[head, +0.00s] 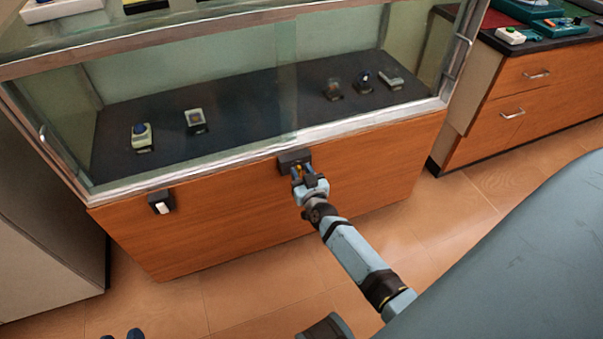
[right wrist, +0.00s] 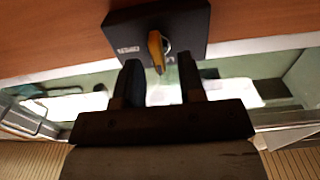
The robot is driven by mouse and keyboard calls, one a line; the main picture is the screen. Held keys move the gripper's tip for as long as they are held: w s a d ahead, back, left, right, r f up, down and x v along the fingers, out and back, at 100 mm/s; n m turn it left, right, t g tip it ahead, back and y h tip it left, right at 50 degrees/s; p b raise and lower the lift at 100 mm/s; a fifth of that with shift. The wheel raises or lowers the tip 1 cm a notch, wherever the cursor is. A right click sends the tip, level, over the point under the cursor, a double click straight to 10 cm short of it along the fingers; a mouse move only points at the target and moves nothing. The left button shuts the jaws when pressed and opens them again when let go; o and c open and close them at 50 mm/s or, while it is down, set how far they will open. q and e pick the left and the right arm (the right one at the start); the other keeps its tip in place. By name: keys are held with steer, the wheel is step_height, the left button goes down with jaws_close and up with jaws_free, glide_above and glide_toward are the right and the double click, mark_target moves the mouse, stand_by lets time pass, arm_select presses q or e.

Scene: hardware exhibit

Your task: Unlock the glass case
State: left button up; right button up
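The glass case (head: 340,165) has a wooden base and a metal-framed glass top. A black lock box (head: 293,160) is fixed on its front, just under the glass. In the right wrist view the lock box (right wrist: 180,28) carries a yellow-orange key-like tab (right wrist: 156,50) with a metal ring around or beside it. My right gripper (head: 303,175) is close in front of the box. In its wrist view the dark fingers (right wrist: 160,70) are apart, either side of the tab's end, with gaps showing. Two dark blue tips (head: 122,335) at the bottom edge may be my left gripper; most is cut off.
A black box with a white switch (head: 161,203) is on the case front at left. Several small devices, including a pale one (head: 195,120), stand inside on the dark shelf. A wooden drawer cabinet (head: 535,85) stands at right. Tiled floor (head: 250,290) is open in front.

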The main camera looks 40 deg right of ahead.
jaws_close()
